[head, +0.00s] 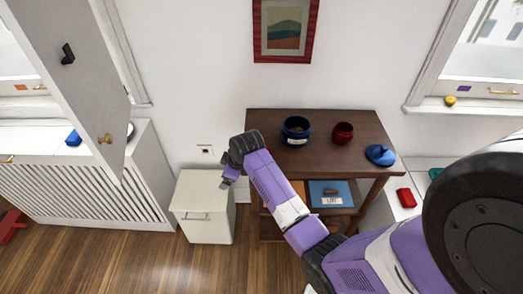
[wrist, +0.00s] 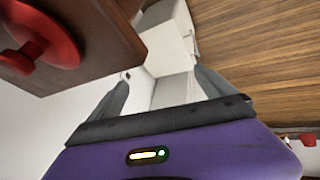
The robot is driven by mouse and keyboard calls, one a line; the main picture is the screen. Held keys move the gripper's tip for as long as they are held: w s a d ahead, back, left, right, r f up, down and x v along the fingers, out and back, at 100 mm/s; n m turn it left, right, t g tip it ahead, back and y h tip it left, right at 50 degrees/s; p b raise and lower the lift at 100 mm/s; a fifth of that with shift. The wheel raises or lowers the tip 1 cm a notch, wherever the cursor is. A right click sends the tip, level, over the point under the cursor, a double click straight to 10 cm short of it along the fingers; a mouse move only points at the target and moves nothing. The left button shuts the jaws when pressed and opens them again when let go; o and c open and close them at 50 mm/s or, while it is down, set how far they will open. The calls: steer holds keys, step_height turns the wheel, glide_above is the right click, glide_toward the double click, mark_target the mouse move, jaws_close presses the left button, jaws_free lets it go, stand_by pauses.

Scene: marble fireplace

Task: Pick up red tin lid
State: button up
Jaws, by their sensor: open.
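The red lid (wrist: 40,38), with a round knob, is on the brown wooden table top at the upper left of the wrist view, close to the table corner. I cannot make it out in the head view, where my arm covers the table's left part. My gripper (head: 227,182) is left of the table in the head view, over the white cabinet and pointing down. In the wrist view my gripper (wrist: 162,88) has its fingers wide apart with nothing between them. The lid is outside the fingers, to their left. A small red pot (head: 343,133) stands on the table.
The brown table (head: 320,117) also holds a blue pot (head: 296,130) and a blue lid (head: 380,154). A white cabinet (head: 205,210) stands left of it. An open white door (head: 70,80) hangs at the left. A red object (head: 406,198) lies at the right.

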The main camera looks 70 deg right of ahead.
steer(key=s+d+r+g, duration=0.1)
steer(key=d+r, duration=0.2)
steer(key=d, duration=0.1)
steer(key=s+d+r+g+p, duration=0.1)
steer(key=d+r, duration=0.2)
steer(key=d, duration=0.1)
steer(key=s+d+r+n+g, duration=0.1)
steer(key=d+r, duration=0.2)
steer(key=d, duration=0.1)
steer(key=shift+d+r+y, duration=0.1)
steer(key=shift+r+y, duration=0.2)
steer(key=shift+y, duration=0.1)
steer(key=s, duration=0.1)
steer(key=s+r+n+g+y, duration=0.1)
steer(key=s+r+g, duration=0.1)
steer(key=s, duration=0.1)
steer(key=shift+n+y, duration=0.3)
steer(key=shift+s+f+p, duration=0.2)
steer(key=shift+p, duration=0.1)
steer(key=shift+s+a+f+p, duration=0.1)
steer(key=shift+a+f+p, duration=0.1)
steer(key=shift+f, duration=1.05)
steer(key=shift+w+a+f+p, duration=0.1)
steer(key=shift+f+p, duration=0.1)
steer(key=shift+f, duration=1.05)
steer(key=shift+s+a+f+p, duration=0.1)
steer(key=shift+a+f+p, duration=0.1)
steer(key=shift+f, duration=1.05)
steer(key=c, duration=1.4)
